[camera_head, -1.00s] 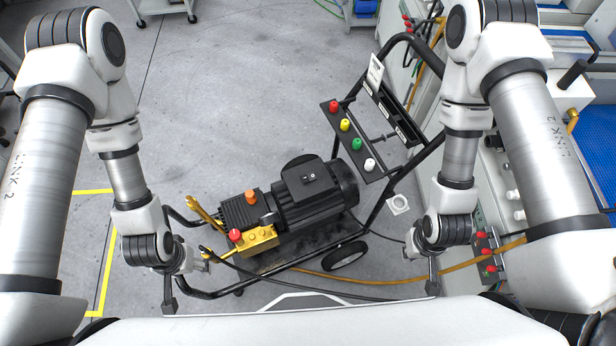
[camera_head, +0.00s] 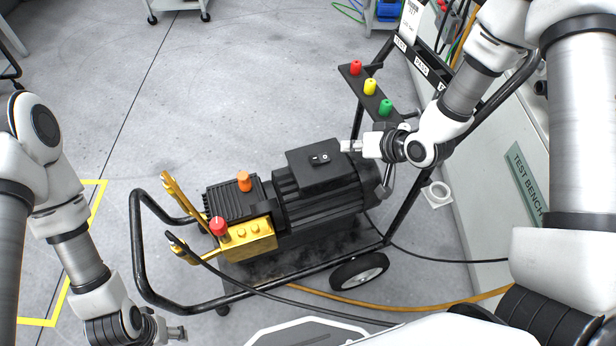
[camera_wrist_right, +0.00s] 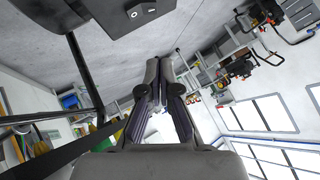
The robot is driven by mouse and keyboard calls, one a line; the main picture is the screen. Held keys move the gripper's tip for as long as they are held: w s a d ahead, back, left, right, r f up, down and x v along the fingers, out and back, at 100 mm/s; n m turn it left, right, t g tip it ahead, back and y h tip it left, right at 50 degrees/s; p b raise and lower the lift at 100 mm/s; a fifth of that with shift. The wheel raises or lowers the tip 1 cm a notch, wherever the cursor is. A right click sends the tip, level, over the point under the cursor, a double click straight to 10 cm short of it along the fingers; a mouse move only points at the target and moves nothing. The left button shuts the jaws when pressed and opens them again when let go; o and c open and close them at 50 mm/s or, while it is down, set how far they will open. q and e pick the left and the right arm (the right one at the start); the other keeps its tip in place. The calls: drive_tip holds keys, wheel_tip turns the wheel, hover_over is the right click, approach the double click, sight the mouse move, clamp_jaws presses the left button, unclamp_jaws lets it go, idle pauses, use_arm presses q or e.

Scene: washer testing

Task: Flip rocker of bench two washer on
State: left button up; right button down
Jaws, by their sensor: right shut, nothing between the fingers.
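The washer (camera_head: 320,195) is a black motor with a yellow pump block, standing on a wheeled black frame. Its rocker (camera_head: 320,158) is a small black switch with white marks on top of the motor's box; it also shows at the top of the right wrist view (camera_wrist_right: 141,11). My right gripper (camera_head: 347,146) is shut and empty, just right of the switch box and pointing left towards it. A small gap seems to separate its tips from the rocker. My left gripper (camera_head: 178,333) is low at the left, away from the washer; its jaws are too small to read.
The black frame handle (camera_head: 140,240) rises at the left. A cabinet marked TEST BENCH (camera_head: 522,180) stands at the right. Hoses cross the floor. Grey floor (camera_head: 235,80) is clear behind the washer.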

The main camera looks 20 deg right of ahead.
use_arm(q)
wheel_tip(320, 180, down, 2)
drive_tip(key=shift+f+b, duration=0.1)
drive_tip(key=shift+b, duration=0.2)
use_arm(e)
drive_tip(key=shift+w+d+f+t, duration=0.15)
drive_tip(key=shift+w+f+t, duration=0.15)
drive_tip(key=shift+w, duration=0.1)
drive_tip(key=b, duration=0.3)
hover_over(317, 162)
drive_tip(key=d, duration=0.2)
drive_tip(key=f, duration=0.7)
drive_tip(key=shift+w+a, duration=0.15)
drive_tip(key=shift+w, duration=0.05)
drive_tip(key=shift+s+a+f+b, duration=0.1)
drive_tip(key=shift+a+f+b, duration=0.2)
drive_tip(key=shift+f, duration=0.3)
drive_tip(key=shift+s+a+f+b, duration=0.15)
drive_tip(key=shift+a+f, duration=0.15)
drive_tip(key=shift+f, duration=0.25)
drive_tip(key=shift+a+f, duration=0.2)
drive_tip(key=shift+f, duration=0.1)
use_arm(q)
wheel_tip(317, 162, down, 4)
use_arm(e)
drive_tip(key=shift+a, duration=0.1)
